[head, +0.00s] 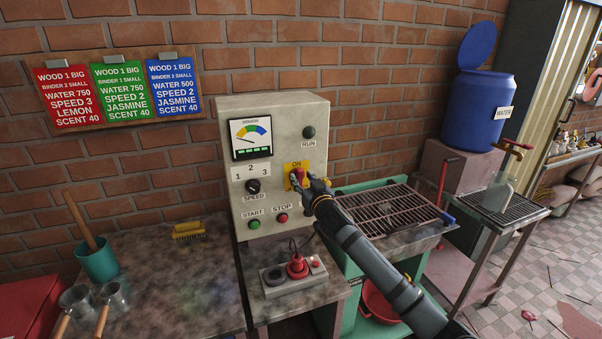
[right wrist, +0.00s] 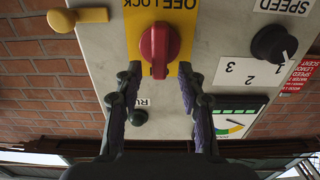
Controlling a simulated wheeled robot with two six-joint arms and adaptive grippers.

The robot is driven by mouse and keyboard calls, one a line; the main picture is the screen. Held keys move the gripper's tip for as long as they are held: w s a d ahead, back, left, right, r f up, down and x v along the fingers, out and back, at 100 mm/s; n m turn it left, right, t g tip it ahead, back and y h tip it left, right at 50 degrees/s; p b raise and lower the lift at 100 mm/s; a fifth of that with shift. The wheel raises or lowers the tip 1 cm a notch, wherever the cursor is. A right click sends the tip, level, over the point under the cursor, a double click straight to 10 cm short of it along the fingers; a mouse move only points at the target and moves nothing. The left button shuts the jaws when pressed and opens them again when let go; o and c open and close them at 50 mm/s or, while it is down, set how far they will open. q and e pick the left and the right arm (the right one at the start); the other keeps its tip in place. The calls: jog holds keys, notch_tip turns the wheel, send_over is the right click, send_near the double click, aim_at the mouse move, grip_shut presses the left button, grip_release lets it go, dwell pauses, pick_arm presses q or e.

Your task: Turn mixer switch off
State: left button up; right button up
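The mixer switch is a red rotary knob (head: 297,174) on a yellow plate on the grey control panel (head: 280,115). It also shows in the right wrist view (right wrist: 160,45), which is upside down. "ON" is printed above it in the head view, and "OFF LOCK" shows at the opposite end in the wrist view. Contact is not visible. My left gripper is not in view.
The panel also has a speed dial (head: 253,186), a start button (head: 254,224), a stop button (head: 283,218) and a run lamp (head: 309,132). A socket box with a red plug (head: 297,268) sits below. A grill rack (head: 388,207) stands to the right.

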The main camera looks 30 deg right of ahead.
jog(key=shift+x, duration=0.95)
jog(key=shift+w+d, duration=0.1)
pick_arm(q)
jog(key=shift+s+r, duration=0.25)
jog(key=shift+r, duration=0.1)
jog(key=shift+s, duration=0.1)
pick_arm(e)
jog(key=shift+c, duration=0.4)
grip_shut()
